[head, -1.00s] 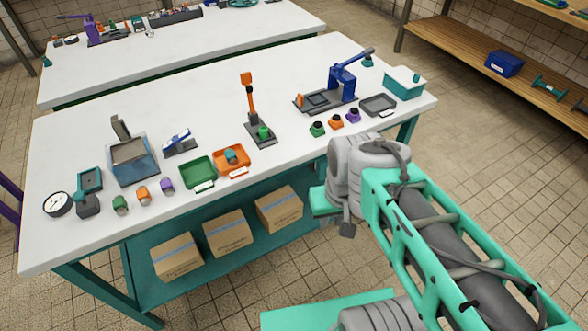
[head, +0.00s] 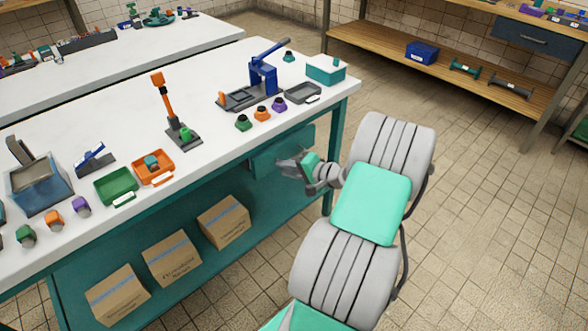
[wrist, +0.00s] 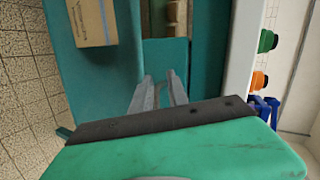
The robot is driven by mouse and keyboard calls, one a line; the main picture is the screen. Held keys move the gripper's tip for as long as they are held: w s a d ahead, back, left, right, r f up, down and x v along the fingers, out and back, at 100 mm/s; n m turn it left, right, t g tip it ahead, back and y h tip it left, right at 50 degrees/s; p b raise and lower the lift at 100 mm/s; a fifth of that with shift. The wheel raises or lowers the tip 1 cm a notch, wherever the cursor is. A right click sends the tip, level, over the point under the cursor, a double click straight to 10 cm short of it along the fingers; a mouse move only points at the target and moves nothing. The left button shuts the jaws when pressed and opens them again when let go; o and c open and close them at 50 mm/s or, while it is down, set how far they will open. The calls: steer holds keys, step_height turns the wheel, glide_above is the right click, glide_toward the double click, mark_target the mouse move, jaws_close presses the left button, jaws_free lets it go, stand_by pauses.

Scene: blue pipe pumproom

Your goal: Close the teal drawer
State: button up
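The teal drawer (head: 268,160) hangs under the right end of the white-topped bench, its front partly hidden by my gripper. In the wrist view a teal panel (wrist: 165,53), which looks like the drawer front, lies just beyond my fingertips. How far the drawer stands out is hard to tell. My gripper (head: 284,165) is in front of the drawer, below the bench edge. In the wrist view its two grey fingers (wrist: 160,77) are apart with nothing between them. I cannot tell whether a fingertip touches the drawer.
Several cardboard boxes (head: 172,258) stand on the bench's lower shelf, left of the drawer. A teal bench leg (head: 328,190) is close to my gripper. The white bench top (head: 215,75) holds tools and small trays. Tiled floor (head: 480,200) is clear at right.

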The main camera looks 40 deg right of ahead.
mark_target(295, 156)
steer(key=s+d+f+m+t+h, duration=0.1)
steer(key=s+d+m+t+h, duration=0.2)
steer(key=d, duration=0.4)
steer(key=shift+g+y, duration=0.3)
steer(key=shift+y, duration=0.1)
steer(key=b+x, duration=0.1)
steer(key=x, duration=0.6)
steer(key=shift+w+b, duration=0.1)
steer(key=shift+b, duration=0.2)
steer(key=shift+c, duration=0.6)
jaws_close()
